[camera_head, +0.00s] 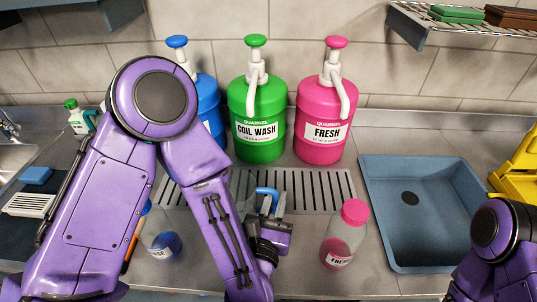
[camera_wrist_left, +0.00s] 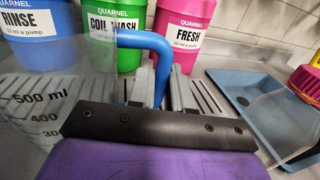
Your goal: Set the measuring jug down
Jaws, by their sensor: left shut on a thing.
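The clear measuring jug (camera_wrist_left: 58,95) with dark volume marks fills the left of the left wrist view. Its blue handle (camera_wrist_left: 158,62) rises beside the gripper, and the handle (camera_head: 267,191) also shows in the head view over the slotted drain grate (camera_head: 315,190). My left gripper (camera_head: 271,212) is shut on the jug's handle. My forearm hides part of the jug in the head view, and its base is hidden, so I cannot tell whether it touches the grate. My right arm shows at the lower right of the head view, with its gripper out of view.
Blue (camera_head: 207,98), green (camera_head: 257,120) and pink (camera_head: 320,120) pump containers stand behind the grate. A pink-capped bottle (camera_head: 343,235) stands right of the gripper, and a bottle with blue liquid (camera_head: 163,243) stands left. A blue basin (camera_head: 378,190) lies at right.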

